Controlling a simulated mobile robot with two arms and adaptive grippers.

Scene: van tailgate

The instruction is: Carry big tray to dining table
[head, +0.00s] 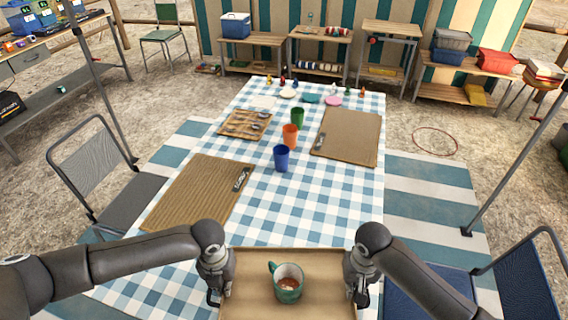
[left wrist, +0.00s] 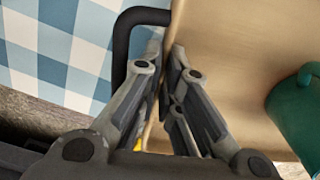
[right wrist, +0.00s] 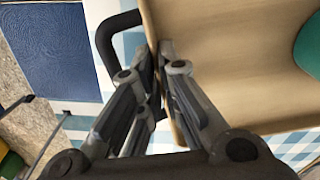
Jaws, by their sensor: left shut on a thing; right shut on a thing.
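The big tray (head: 325,262) is light brown with dark handles and shows at the bottom middle of the head view, in front of the dining table (head: 262,222) and overlapping its near end. A green mug (head: 287,282) with brown contents stands upright on it. My left gripper (head: 216,292) is shut on the tray's left side; the left wrist view shows the fingers at the tray wall (left wrist: 215,50) beside the dark handle. My right gripper (head: 358,292) is shut on the tray's right side, by the other handle (right wrist: 115,30). I cannot tell whether the tray touches the table.
The table's near middle, with a checked cloth, is clear. Beyond are a blue cup (head: 281,158), an orange cup (head: 290,136), a green cup (head: 297,117), a corrugated board (head: 195,195) and a clipboard (head: 348,137). Chairs stand left (head: 95,165) and right (head: 525,285).

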